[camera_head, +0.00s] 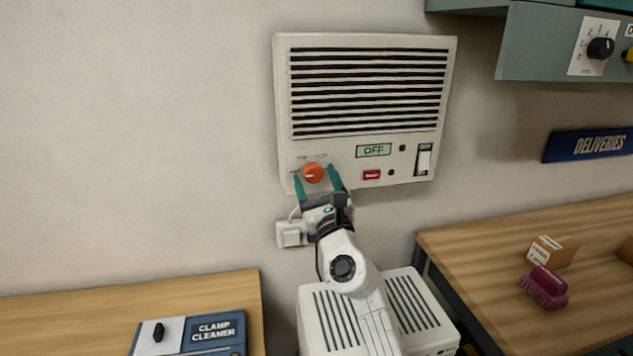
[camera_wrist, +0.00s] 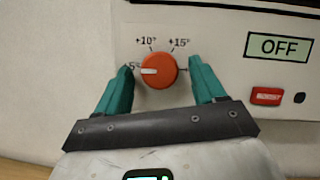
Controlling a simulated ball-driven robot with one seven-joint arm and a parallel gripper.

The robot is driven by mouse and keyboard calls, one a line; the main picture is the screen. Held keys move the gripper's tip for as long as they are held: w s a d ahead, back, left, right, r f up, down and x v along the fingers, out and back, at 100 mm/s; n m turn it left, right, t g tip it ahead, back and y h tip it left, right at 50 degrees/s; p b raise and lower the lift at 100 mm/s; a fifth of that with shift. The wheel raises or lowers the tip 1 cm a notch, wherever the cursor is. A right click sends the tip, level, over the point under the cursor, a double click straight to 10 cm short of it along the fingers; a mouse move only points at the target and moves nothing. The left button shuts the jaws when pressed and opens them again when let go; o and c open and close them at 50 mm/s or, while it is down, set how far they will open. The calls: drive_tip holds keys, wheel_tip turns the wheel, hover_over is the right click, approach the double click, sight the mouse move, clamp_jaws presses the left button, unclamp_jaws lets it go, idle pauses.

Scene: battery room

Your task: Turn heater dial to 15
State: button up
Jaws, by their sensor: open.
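The wall heater (camera_head: 367,140) is a white box with black slats. Its dial (camera_head: 313,173) is a round orange-red knob at the lower left of the front. In the wrist view the dial (camera_wrist: 158,71) has a white pointer mark aimed left, at the +5° label. The +10° label (camera_wrist: 146,40) is above it and the +15° label (camera_wrist: 179,43) is at its upper right. My gripper (camera_head: 316,180) is open, with one teal finger on each side of the dial. In the wrist view both fingertips (camera_wrist: 160,72) show a gap to the knob.
The heater display (camera_wrist: 280,47) reads OFF. A red button (camera_wrist: 267,96) and a black-and-white switch (camera_head: 424,159) are to the dial's right. A wall socket (camera_head: 291,234) is below. Wooden tables stand at left and right, with a clamp cleaner box (camera_head: 213,331) on the left one.

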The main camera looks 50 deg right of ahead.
drive_tip(key=shift+c, duration=0.5)
drive_tip(key=c, duration=1)
drive_tip(key=shift+o, duration=0.2)
